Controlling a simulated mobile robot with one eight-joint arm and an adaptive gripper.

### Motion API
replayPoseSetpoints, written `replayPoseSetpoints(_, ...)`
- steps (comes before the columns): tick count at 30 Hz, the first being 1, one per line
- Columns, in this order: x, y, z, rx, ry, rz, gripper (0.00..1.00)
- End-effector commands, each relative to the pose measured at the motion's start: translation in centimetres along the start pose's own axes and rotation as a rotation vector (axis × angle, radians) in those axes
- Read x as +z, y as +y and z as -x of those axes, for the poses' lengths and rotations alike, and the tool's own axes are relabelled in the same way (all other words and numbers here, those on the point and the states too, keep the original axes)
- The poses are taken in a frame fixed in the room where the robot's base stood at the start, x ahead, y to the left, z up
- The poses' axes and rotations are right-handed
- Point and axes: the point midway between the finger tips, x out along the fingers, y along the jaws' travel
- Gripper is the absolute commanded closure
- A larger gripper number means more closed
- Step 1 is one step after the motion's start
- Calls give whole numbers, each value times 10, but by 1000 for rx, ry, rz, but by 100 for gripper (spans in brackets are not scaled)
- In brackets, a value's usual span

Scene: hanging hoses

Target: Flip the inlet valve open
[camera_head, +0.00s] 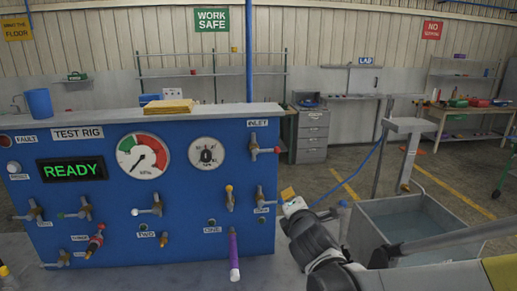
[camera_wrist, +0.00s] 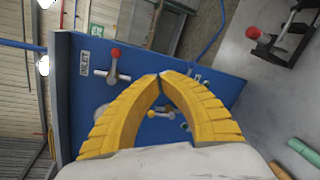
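The inlet valve (camera_head: 254,147) is at the upper right of the blue panel (camera_head: 100,222), under its INLET label (camera_head: 258,123). Its lever points right in the head view and ends in a red knob. In the wrist view the inlet valve (camera_wrist: 112,75) shows left of the fingers, beside the sideways INLET label, with the red knob at the top. My gripper (camera_head: 287,194) is right of the panel and lower than the valve in the head view. In the wrist view its yellow fingers (camera_wrist: 162,75) meet at the tips with nothing visible between them. It is apart from the valve.
Other valves and a purple hose (camera_head: 234,252) are on the panel's front. A blue cup (camera_head: 39,103) and a yellow stack (camera_head: 168,107) sit on its top. A water tank (camera_head: 405,222) stands at right. The space right of the inlet valve looks clear.

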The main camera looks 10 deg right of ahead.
Motion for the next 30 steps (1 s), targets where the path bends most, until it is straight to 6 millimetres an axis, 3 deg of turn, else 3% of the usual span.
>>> replayPoseSetpoints(3,-10,26,-17,93,-2,259,100)
replayPoseSetpoints(10,-27,43,-30,191,-17,538,100)
replayPoseSetpoints(23,-29,43,-32,201,-19,567,100)
replayPoseSetpoints(30,-30,48,-60,200,-19,566,100)
